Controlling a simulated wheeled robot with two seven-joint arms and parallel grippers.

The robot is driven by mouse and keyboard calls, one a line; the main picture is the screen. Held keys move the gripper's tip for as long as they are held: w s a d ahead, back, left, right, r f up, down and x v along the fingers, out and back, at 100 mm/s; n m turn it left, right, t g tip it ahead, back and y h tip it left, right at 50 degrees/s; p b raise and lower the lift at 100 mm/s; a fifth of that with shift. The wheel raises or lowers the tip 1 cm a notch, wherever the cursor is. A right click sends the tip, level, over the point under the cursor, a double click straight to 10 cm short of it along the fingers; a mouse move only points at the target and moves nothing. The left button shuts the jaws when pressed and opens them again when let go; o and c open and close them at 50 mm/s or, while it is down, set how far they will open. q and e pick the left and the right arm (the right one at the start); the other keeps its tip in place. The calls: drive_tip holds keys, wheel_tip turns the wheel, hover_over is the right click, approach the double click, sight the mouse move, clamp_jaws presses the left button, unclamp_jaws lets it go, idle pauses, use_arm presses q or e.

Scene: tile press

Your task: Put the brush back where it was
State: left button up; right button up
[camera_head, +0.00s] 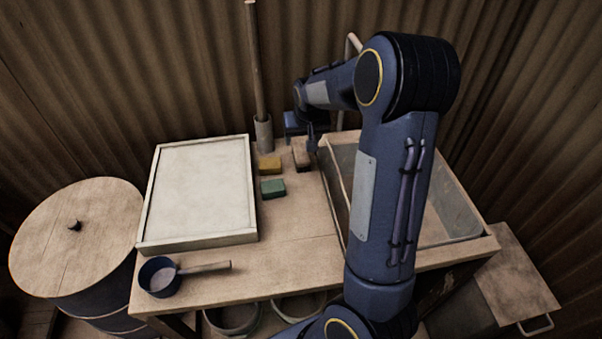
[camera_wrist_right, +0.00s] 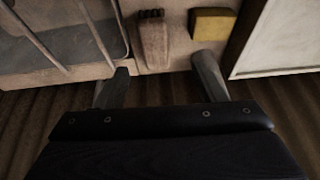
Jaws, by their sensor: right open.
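The brush (camera_head: 301,155) is a small light-brown block lying on the back of the workbench, between the yellow block and the basin. In the right wrist view the brush (camera_wrist_right: 154,40) shows dark bristles or ridges at its far end. My right gripper (camera_head: 307,132) is at the back of the bench beside the brush, partly hidden by its own arm in the head view. In the wrist view its two fingers (camera_wrist_right: 160,75) are spread, with the brush lying between and beyond their tips. The gripper is open and holds nothing. My left gripper is in neither view.
A yellow block (camera_head: 270,164) and a green block (camera_head: 272,188) sit left of the brush. A pole stands in a holder (camera_head: 264,135) behind. A white framed tray (camera_head: 200,190), blue ladle (camera_head: 162,277) and basin (camera_head: 450,215) share the bench. The front middle is clear.

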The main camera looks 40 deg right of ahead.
drive_tip(key=s+a+r+n+y, duration=0.2)
drive_tip(key=s+a+r, duration=0.2)
drive_tip(key=s+a, duration=0.7)
drive_tip(key=s+a+r+n+t+y+p, duration=0.1)
drive_tip(key=s+a+r, duration=0.4)
drive_tip(key=s+a, duration=0.6)
drive_tip(key=shift+s+a+r+n+t+y, duration=0.25)
drive_tip(key=shift+s+n+y, duration=0.35)
drive_tip(key=shift+s+y, duration=1.2)
